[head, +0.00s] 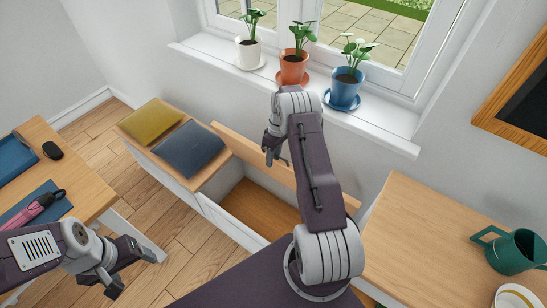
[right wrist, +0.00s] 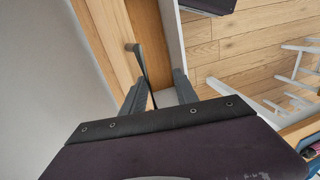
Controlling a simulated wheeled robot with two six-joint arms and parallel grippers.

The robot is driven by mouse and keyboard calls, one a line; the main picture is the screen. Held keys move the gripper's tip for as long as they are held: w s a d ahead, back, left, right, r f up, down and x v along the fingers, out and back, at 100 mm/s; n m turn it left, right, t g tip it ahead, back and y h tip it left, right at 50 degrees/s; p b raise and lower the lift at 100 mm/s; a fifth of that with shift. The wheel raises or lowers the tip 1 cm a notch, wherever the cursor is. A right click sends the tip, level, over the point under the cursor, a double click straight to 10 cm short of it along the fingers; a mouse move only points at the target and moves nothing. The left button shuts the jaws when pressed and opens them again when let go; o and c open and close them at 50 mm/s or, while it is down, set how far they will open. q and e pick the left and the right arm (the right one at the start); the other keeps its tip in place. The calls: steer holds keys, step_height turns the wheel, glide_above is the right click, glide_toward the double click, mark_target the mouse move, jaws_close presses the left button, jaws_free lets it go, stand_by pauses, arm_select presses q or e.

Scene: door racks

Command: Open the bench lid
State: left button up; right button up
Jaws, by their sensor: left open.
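The bench (head: 178,181) stands below the window. Its wooden lid (head: 249,151) is raised and tilted back toward the wall, and the open box (head: 262,207) shows a bare wooden floor. My right gripper (head: 277,158) is over the box, close in front of the lid, partly covered by its own arm. In the right wrist view, the right gripper (right wrist: 158,96) has its two fingers apart. A thin dark bar (right wrist: 140,65) there runs near them from the lid side; whether it touches a finger is unclear. My left gripper (head: 128,268) is open and empty at lower left.
A yellow cushion (head: 151,121) and a blue-grey cushion (head: 188,149) lie on the bench's left part. Potted plants line the windowsill (head: 390,132).

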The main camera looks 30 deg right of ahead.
steer(key=r, duration=0.3)
steer(key=d+r, duration=0.1)
steer(key=r, duration=0.5)
steer(key=shift+w+d+b, duration=0.2)
steer(key=shift+w+b, duration=0.05)
steer(key=shift+b, duration=0.1)
steer(key=shift+w+d+f, duration=0.1)
steer(key=shift+w+d, duration=0.05)
jaws_close()
